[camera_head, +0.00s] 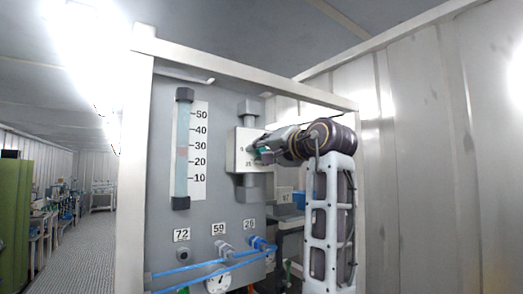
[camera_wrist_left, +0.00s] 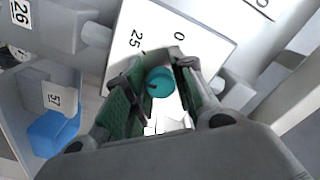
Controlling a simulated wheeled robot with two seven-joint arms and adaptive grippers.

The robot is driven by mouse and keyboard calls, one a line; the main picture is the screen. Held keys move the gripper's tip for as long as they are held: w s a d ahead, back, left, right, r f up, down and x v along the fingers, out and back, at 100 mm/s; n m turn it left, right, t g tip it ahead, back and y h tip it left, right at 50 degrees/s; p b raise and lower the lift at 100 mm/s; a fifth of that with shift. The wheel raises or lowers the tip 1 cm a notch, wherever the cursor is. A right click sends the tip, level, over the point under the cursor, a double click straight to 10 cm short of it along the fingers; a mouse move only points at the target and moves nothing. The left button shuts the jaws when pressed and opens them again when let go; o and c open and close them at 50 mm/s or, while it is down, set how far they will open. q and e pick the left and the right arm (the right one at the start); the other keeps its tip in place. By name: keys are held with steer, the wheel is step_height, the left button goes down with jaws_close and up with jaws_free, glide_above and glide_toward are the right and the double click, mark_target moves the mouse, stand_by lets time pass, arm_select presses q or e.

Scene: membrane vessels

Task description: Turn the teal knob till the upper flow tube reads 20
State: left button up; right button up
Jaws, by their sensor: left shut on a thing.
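The teal knob (camera_wrist_left: 160,82) shows in the left wrist view between my left gripper's fingers, in front of a white plate marked 0 and 25. My left gripper (camera_wrist_left: 155,90) is shut on it. In the head view the left gripper (camera_head: 262,149) reaches from the right to the white valve box (camera_head: 240,142), and mostly hides the knob. The upper flow tube (camera_head: 182,182) stands upright on the grey panel beside a scale from 10 to 50. Its pale red float (camera_head: 182,152) sits between 20 and 30, nearer 30. My right gripper is not in view.
Below the tube are tags 72, 59 and 26, a round gauge (camera_head: 219,281), blue hoses (camera_head: 190,268) and a blue fitting (camera_head: 262,243). A blue bin (camera_wrist_left: 55,133) shows in the wrist view. An aisle (camera_head: 90,245) runs back at left.

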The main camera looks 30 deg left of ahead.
arm_select(q)
steer(key=shift+m, duration=1)
steer(key=o, duration=1)
steer(key=shift+o, duration=0.2)
steer(key=shift+d, duration=0.15)
steer(key=v, duration=1.1)
steer(key=shift+s+d, duration=0.15)
steer(key=shift+d, duration=0.2)
